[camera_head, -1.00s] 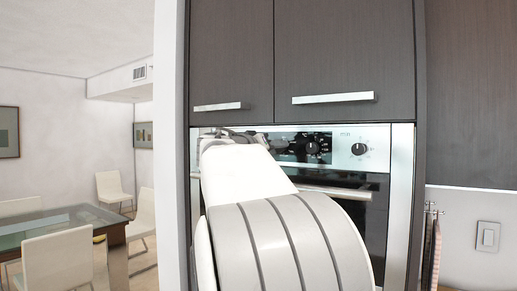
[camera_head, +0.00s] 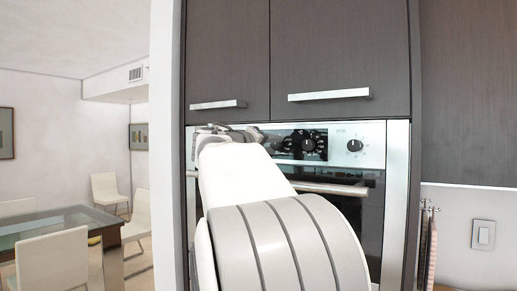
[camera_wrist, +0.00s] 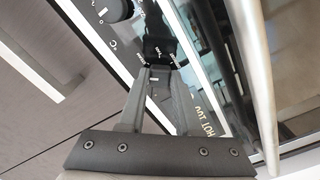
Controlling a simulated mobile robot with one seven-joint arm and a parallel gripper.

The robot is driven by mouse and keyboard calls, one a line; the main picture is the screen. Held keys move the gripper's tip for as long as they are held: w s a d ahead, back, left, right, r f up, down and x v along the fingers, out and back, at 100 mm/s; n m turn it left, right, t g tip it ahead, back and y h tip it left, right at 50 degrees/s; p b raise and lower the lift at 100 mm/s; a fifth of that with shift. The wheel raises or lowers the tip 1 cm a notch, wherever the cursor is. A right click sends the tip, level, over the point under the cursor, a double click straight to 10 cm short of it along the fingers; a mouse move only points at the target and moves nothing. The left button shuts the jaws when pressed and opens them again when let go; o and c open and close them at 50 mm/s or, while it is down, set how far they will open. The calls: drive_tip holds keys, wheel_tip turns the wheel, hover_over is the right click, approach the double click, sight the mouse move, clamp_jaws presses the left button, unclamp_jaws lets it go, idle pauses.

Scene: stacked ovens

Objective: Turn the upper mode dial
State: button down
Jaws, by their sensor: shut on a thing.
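My gripper (camera_wrist: 158,75) is shut in the wrist view, its two dark fingers close together at the oven's control panel. A small black part, which I take for the upper mode dial (camera_wrist: 158,44), shows at the fingertips; the fingers hide most of it and its angle cannot be read. A round black knob (camera_wrist: 112,9) with a °C mark beside it sits apart from the fingers. In the head view my white arm hides the left part of the panel and the fingertips.
An oven door handle (camera_head: 330,187) runs below the panel and also shows close to the fingers in the wrist view (camera_wrist: 257,85). Dark cabinets with bar handles (camera_head: 330,94) are above. A glass table (camera_head: 50,225) and chairs stand at the far left.

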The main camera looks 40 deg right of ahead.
drive_tip(key=n, duration=0.3)
drive_tip(key=shift+n, duration=0.4)
drive_tip(key=shift+n+p, duration=0.3)
drive_tip(key=shift+n, duration=1.5)
drive_tip(key=c, duration=0.6)
unclamp_jaws()
drive_tip(key=b+v, duration=0.2)
drive_tip(key=v, duration=1.5)
drive_tip(key=shift+a+b, duration=0.25)
drive_tip(key=shift+b, duration=0.05)
